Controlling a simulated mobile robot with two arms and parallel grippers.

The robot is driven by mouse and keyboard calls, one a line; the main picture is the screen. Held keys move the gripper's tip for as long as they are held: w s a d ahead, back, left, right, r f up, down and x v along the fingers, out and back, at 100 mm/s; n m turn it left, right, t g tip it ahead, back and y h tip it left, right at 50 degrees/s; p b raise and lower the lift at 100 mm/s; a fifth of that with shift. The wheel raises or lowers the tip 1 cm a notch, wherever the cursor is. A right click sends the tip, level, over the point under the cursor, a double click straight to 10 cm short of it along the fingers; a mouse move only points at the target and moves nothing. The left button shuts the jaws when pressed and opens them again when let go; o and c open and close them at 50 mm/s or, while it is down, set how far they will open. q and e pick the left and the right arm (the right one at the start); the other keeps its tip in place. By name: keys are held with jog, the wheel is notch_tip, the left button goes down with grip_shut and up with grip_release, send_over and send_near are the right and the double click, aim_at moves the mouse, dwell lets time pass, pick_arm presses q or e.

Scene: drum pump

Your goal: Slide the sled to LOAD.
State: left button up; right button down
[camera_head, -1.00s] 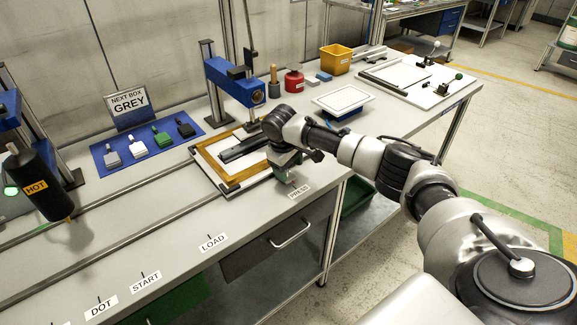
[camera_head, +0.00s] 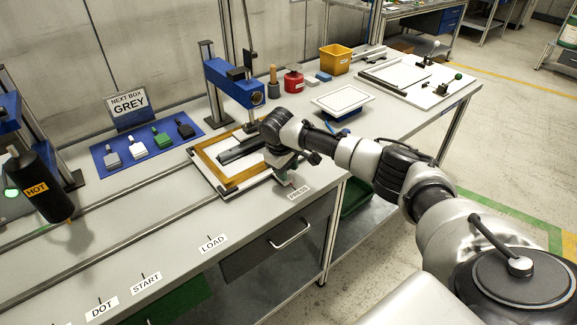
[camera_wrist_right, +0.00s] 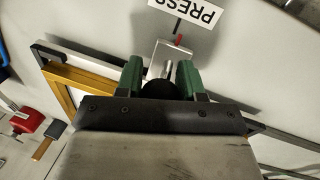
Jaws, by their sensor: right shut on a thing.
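The sled (camera_head: 203,173) is a pale board on the rails with a wooden frame (camera_head: 208,163) on top, at the PRESS label (camera_head: 299,193). My right gripper (camera_head: 282,178) is at its front edge. In the right wrist view my green fingers (camera_wrist_right: 160,85) are shut on the sled's dark round knob (camera_wrist_right: 160,90). The sled's red pointer (camera_wrist_right: 180,41) lies near the tick at the PRESS label (camera_wrist_right: 187,10). The LOAD label (camera_head: 213,243) is to the left along the front edge. My left gripper is out of view.
Two rails (camera_head: 110,218) run left along the bench. A blue press (camera_head: 235,82) stands behind the sled. A black HOT unit (camera_head: 38,185) hangs at the far left. The rails between show clear.

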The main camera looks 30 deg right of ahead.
jog(key=a+p, duration=0.2)
jog(key=a, duration=0.2)
jog(key=a+p, duration=0.2)
jog(key=a, duration=0.2)
jog(key=s+a+p, duration=0.1)
jog(key=a+p, duration=0.1)
jog(key=a, duration=0.3)
jog(key=shift+r, duration=0.25)
jog(key=a+p, duration=0.1)
jog(key=a, duration=0.8)
jog(key=s+a+p, duration=0.1)
jog(key=a, duration=0.3)
jog(key=shift+a+f+p, duration=0.2)
jog(key=shift+p, duration=0.15)
jog(key=c, duration=0.7)
grip_release()
jog(key=r, duration=0.3)
jog(key=a+r, duration=0.1)
jog(key=r, duration=0.3)
jog(key=a+r+b, duration=0.1)
jog(key=r, duration=0.2)
jog(key=shift+s+r, duration=0.3)
